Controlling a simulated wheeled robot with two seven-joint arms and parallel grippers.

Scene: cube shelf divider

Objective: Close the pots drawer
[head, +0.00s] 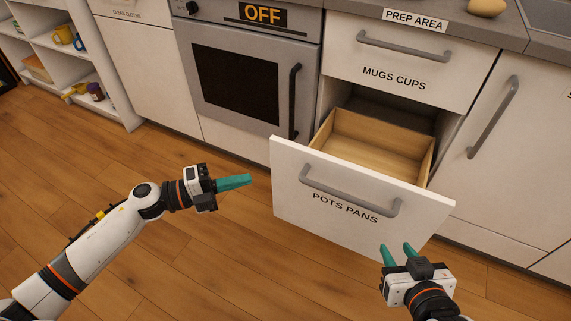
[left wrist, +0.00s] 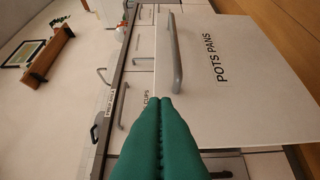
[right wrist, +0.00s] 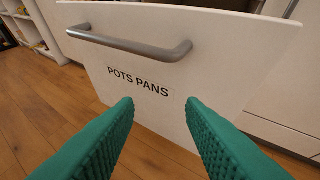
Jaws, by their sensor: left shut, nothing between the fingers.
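The drawer labelled POTS PANS (head: 290,205) is pulled out below the MUGS CUPS drawer (head: 440,85). Its wooden inside (head: 375,153) looks empty. The grey bar handle (head: 350,195) runs across its white front, which also shows in the left wrist view (left wrist: 240,100) and the right wrist view (right wrist: 230,70). My left gripper (head: 250,180) is shut and empty, left of the drawer front and apart from it; its fingers show together in the left wrist view (left wrist: 158,100). My right gripper (head: 396,247) is open and empty before the lower right of the front, with its fingers spread in the right wrist view (right wrist: 160,103).
An oven (head: 245,85) marked OFF stands left of the drawer. A closed cabinet (head: 515,150) is on the right. The counter (head: 490,35) runs above, with a PREP AREA label. A white open shelf (head: 105,80) stands at far left. The wooden floor (head: 230,270) before the drawer is clear.

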